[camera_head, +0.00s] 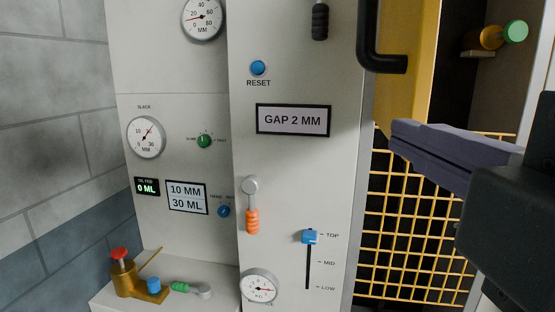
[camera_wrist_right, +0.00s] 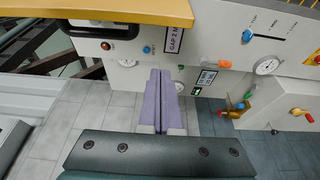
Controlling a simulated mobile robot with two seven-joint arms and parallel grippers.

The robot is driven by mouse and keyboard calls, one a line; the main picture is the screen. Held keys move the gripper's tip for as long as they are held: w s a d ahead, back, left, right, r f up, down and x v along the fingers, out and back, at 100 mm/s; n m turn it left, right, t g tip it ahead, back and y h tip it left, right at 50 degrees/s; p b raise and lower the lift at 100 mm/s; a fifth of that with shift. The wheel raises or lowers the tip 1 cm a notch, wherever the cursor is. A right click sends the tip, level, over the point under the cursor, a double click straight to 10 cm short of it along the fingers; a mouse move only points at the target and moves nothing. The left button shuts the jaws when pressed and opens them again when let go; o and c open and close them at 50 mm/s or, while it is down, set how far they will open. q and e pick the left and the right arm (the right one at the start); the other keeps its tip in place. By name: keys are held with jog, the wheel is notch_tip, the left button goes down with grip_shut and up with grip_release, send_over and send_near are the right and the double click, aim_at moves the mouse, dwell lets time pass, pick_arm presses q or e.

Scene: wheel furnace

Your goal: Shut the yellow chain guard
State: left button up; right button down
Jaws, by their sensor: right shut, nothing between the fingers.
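The yellow chain guard (camera_head: 412,85) shows in the head view as a yellow panel right of the white cabinet front, cut off by the top edge. A black bar handle (camera_head: 385,64) stands out near it. Yellow mesh (camera_head: 400,240) covers a dark space lower down; I cannot tell whether it is part of the guard. In the right wrist view a yellow slab (camera_wrist_right: 130,10) runs along the top, with a dark handle (camera_wrist_right: 112,30) below it. My right gripper (camera_head: 396,138) is shut and empty, in front of the mesh, below and apart from the handle. Its purple-grey fingers also show in the wrist view (camera_wrist_right: 160,72). My left gripper is out of view.
The white cabinet (camera_head: 290,180) carries dials, a blue reset button (camera_head: 258,68), an orange-handled lever (camera_head: 252,220) and a blue slider (camera_head: 309,237) at TOP. A brass oiler (camera_head: 135,282) stands on the lower left ledge. A green-ended yellow cylinder (camera_head: 500,34) sits at upper right.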

jog(key=w+d+p, duration=0.3)
jog(key=w+p, duration=0.1)
jog(key=w, duration=0.3)
jog(key=shift+w+d, duration=0.15)
jog(key=shift+w, duration=0.15)
